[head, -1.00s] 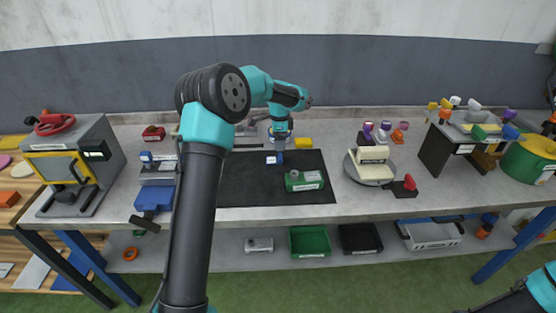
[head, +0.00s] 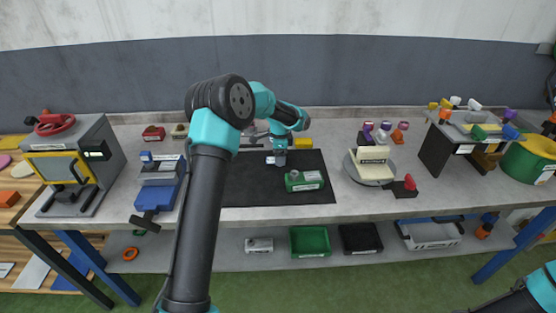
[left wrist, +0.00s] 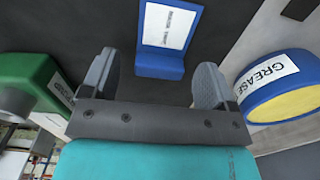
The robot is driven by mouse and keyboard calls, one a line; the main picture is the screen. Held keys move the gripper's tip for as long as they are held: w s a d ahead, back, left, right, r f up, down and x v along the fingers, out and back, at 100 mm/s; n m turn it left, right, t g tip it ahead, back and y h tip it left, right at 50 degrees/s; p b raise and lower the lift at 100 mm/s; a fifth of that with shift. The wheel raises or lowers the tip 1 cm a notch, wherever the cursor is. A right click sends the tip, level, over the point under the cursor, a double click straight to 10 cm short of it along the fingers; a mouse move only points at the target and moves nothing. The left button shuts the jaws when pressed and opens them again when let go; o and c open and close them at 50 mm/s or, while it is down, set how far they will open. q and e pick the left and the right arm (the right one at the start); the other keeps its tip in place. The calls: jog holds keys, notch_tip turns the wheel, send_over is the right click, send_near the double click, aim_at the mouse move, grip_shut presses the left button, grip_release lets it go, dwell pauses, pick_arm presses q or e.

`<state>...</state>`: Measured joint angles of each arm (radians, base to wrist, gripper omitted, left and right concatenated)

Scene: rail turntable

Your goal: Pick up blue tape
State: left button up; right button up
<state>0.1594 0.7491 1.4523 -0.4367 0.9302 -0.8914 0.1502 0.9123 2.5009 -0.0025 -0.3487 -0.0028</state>
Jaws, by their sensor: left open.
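A blue item with a white label (left wrist: 167,68), which I take as the blue tape, lies on the dark mat just beyond my left fingertips in the left wrist view. Its label is too blurred to read. In the head view the blue item (head: 271,160) is small and partly hidden by my left gripper (head: 279,155). My left gripper (left wrist: 158,80) is open, pointing down over the mat, with nothing between its fingers; the item sits ahead of the gap. My right gripper is out of view; only part of my right arm shows at the bottom right.
A green labelled container (head: 305,180) lies right of the gripper on the mat (head: 250,190). A blue and yellow grease can (left wrist: 272,92) is close to the right finger. A turntable (head: 364,178) stands further right. The mat's left front part is clear.

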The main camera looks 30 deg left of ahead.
pick_arm(q)
jog(key=shift+f, duration=0.45)
jog(key=shift+c, duration=0.2)
jog(key=c, duration=1)
jog(key=shift+o, duration=0.2)
jog(key=shift+r, duration=0.1)
notch_tip(320, 180, up, 10)
jog(key=shift+f, duration=0.25)
jog(key=shift+r, duration=0.2)
